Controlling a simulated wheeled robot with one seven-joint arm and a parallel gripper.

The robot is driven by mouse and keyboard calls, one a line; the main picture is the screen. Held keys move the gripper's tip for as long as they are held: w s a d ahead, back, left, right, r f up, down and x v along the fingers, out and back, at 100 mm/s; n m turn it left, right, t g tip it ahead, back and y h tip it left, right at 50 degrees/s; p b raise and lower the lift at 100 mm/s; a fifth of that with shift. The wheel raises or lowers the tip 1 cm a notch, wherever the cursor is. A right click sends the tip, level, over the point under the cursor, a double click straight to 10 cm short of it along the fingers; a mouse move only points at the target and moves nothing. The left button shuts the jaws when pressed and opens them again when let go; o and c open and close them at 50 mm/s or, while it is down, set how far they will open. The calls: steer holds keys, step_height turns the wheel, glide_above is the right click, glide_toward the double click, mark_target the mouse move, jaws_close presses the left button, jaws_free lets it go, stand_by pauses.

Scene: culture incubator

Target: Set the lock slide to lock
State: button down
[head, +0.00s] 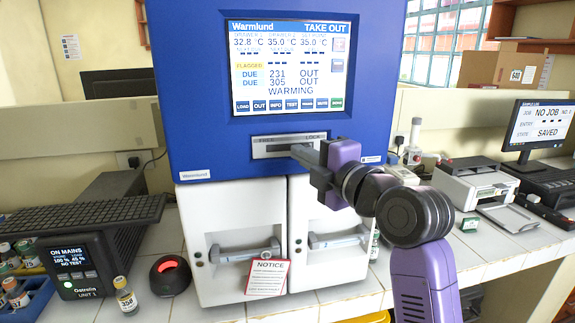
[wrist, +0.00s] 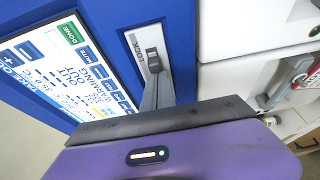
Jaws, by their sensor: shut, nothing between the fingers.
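The lock slide's pale slot plate (head: 268,147) is on the blue incubator front below the screen, marked FREE at left and LOCK at right. In the wrist view the small dark slide knob (wrist: 154,60) stands in the slot beside the word LOCK, a little short of the slot's visible end. My gripper (head: 298,149) is shut and empty, its fingertips at the slot. In the wrist view the fingertips (wrist: 158,84) are right beside the knob, on its FREE side; I cannot tell whether they touch. The FREE end is hidden there by my gripper.
The screen (head: 290,65) is just above the slot and reads TAKE OUT and WARMING. Two white doors with handles (head: 245,253) are below, with a notice card (head: 267,277) hanging on the left one. A scanner (head: 170,275) and vial (head: 126,295) stand at left, a printer (head: 475,183) at right.

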steer(key=shift+w+d, duration=0.1)
steer(key=shift+d, duration=0.2)
steer(key=a, duration=0.1)
steer(key=s+a, duration=0.1)
steer(key=a, duration=0.2)
steer(key=shift+s+f+b, duration=0.1)
steer(key=shift+s+b, duration=0.25)
steer(key=shift+b, duration=0.05)
steer(key=b+v, duration=0.2)
steer(key=v, duration=0.7)
steer(key=shift+s, duration=0.2)
steer(key=shift+d, duration=0.1)
